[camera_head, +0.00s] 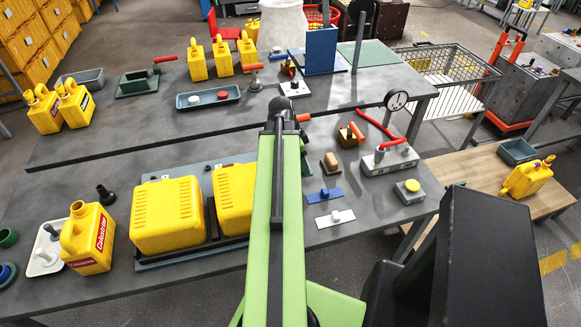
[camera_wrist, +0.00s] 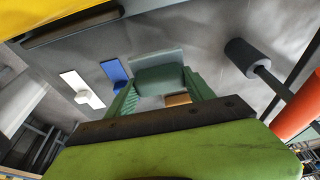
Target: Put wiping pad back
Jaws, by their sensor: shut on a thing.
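My gripper (camera_wrist: 160,82) shows in the wrist view with its two green fingers on either side of a grey-green block, which I take to be the wiping pad (camera_wrist: 160,76). A paler flat plate (camera_wrist: 157,56) shows just beyond the block; I cannot tell whether it is part of it. The held block is above the grey table. A tan block (camera_wrist: 177,99) shows between the fingers, below the held one; a brown block (camera_head: 330,163) stands on the near table.
A blue plate (camera_head: 323,195) and a white plate (camera_head: 335,218) lie right of my arm. A grey box with a red handle (camera_head: 389,158) and a yellow-topped box (camera_head: 410,191) are at right. A dark cylinder (camera_wrist: 241,56) is near my gripper.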

